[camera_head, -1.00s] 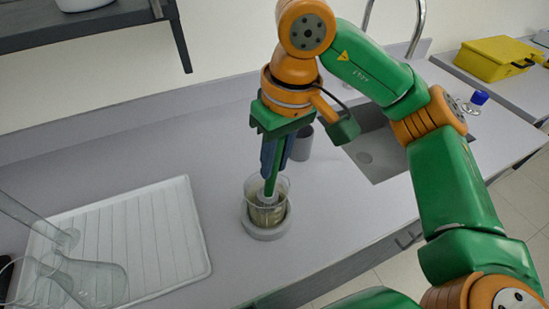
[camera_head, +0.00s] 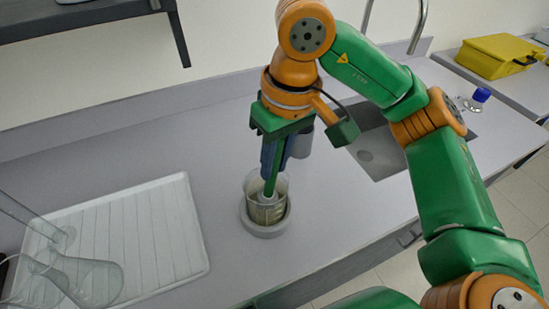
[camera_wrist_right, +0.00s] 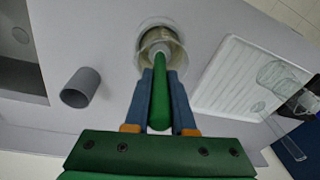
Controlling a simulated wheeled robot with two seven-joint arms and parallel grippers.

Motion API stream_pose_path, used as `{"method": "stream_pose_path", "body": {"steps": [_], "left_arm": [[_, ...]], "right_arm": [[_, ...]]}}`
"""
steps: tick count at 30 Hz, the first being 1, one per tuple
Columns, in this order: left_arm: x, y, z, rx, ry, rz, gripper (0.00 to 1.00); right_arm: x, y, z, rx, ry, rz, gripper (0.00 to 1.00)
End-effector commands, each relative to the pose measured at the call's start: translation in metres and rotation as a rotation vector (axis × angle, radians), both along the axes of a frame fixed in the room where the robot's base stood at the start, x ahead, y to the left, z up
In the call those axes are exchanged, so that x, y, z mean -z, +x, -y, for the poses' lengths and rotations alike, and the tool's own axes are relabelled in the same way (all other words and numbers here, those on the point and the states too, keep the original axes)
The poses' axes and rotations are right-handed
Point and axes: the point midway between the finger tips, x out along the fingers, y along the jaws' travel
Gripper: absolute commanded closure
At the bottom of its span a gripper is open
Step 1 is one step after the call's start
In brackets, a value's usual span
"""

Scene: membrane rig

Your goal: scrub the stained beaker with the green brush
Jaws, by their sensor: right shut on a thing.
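The stained beaker (camera_head: 266,209) stands upright in a grey round holder (camera_head: 265,230) on the counter. A brownish tint shows on its glass. My right gripper (camera_head: 272,165) is above the beaker, pointing down, shut on the green brush (camera_head: 273,180). The brush's pale head is inside the beaker's mouth. In the right wrist view the green handle (camera_wrist_right: 160,100) lies between the two blue fingers, and the head reaches into the beaker (camera_wrist_right: 158,42). Whether the bristles touch the glass wall I cannot tell. My left gripper is not in view.
A white ribbed drying tray (camera_head: 150,235) with clear glassware (camera_head: 88,280) lies at the left. A grey cup (camera_head: 303,142) stands behind my gripper, near the sink (camera_head: 378,155). A yellow case (camera_head: 497,58) is at the far right. The counter between tray and beaker is clear.

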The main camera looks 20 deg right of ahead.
Motion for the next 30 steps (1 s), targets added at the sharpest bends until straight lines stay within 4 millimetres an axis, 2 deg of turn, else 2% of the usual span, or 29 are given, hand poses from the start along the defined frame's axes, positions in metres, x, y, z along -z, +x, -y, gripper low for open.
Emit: {"method": "stream_pose_path", "body": {"steps": [10, 25, 30], "left_arm": [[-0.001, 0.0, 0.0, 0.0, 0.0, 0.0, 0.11], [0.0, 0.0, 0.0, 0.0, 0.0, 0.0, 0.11], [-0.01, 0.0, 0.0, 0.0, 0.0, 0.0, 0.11]], "right_arm": [[-0.001, -0.002, 0.001, 0.0, 0.0, 0.0, 1.0], [-0.001, -0.008, -0.011, -0.001, 0.0, 0.0, 1.0], [-0.011, -0.007, -0.011, 0.0, 0.0, 0.0, 1.0]]}}
